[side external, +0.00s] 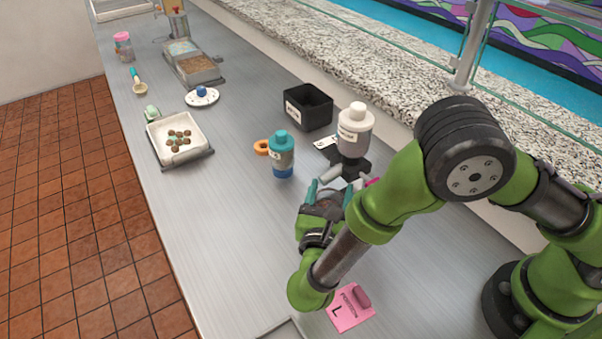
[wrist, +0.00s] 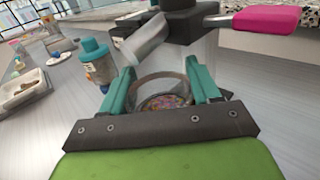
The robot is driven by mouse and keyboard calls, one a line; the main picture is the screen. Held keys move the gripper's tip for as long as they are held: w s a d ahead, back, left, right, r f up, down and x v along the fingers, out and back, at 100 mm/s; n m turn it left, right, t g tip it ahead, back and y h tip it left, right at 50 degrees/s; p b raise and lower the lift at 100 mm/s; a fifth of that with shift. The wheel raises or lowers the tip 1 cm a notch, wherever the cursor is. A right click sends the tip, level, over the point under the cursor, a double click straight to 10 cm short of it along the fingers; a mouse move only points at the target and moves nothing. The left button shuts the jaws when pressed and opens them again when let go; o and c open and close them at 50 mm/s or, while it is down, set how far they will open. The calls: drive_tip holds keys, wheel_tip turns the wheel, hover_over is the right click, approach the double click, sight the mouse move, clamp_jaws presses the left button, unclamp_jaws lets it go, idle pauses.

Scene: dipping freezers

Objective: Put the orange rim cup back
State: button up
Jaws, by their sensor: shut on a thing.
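My gripper (wrist: 160,76) is shut on a round, shallow cup (wrist: 162,88), with one teal finger on each side of it. Many-coloured bits like sprinkles show inside the cup. Its rim looks grey-brown here, and I cannot make out an orange band. In the side view my gripper (side external: 331,190) is low over the counter, in front of the dispenser; the cup is mostly hidden by the gripper, and I cannot tell whether it touches the counter.
A white-capped bottle (side external: 356,118) on a black dispenser stands just behind the gripper, its metal spout close by. A black bin (side external: 307,106) is behind. A white tray (side external: 158,133) with brown pieces is at left. The left-centre counter is clear.

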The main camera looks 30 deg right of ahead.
sight(317, 200)
drive_tip(key=shift+w+a, duration=0.35)
drive_tip(key=shift+w, duration=0.3)
drive_tip(key=shift+w+a, duration=0.25)
drive_tip(key=shift+w, duration=0.4)
wheel_tip(317, 200, down, 2)
drive_tip(key=shift+f, duration=0.55)
drive_tip(key=shift+f, duration=0.1)
drive_tip(key=o, duration=1.2)
drive_tip(key=shift+c, duration=0.2)
drive_tip(key=shift+f, duration=0.1)
